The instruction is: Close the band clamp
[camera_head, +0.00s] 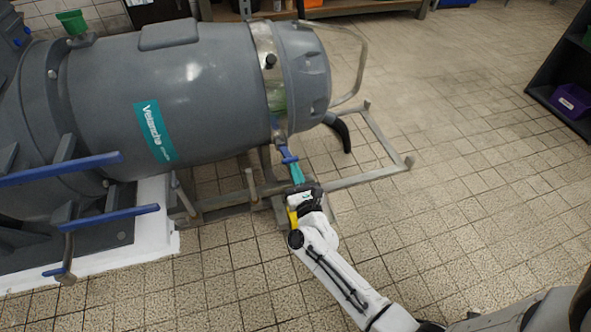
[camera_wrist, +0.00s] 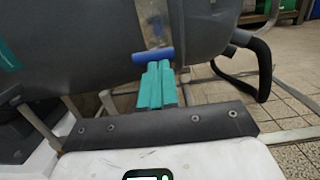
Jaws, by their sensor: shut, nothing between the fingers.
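The band clamp (camera_head: 264,40) is a shiny metal band around the right end of the big grey cylinder. It also shows at the top of the wrist view (camera_wrist: 153,22). A blue handle (camera_head: 284,150) is at its lower end, and the wrist view shows a blue bar (camera_wrist: 153,56) across the band. My gripper (camera_head: 295,172) has teal fingers, shut with nothing between them. In the wrist view the fingertips (camera_wrist: 158,68) are just below the blue bar; I cannot tell whether they touch it. The far side of the band is hidden.
The grey cylinder (camera_head: 200,80) lies on a metal floor frame (camera_head: 375,175). A curved metal bar (camera_head: 360,60) and a black hose (camera_head: 342,130) stand out at its right end. Blue levers (camera_head: 70,168) are at left. The tiled floor (camera_head: 460,130) at right is clear.

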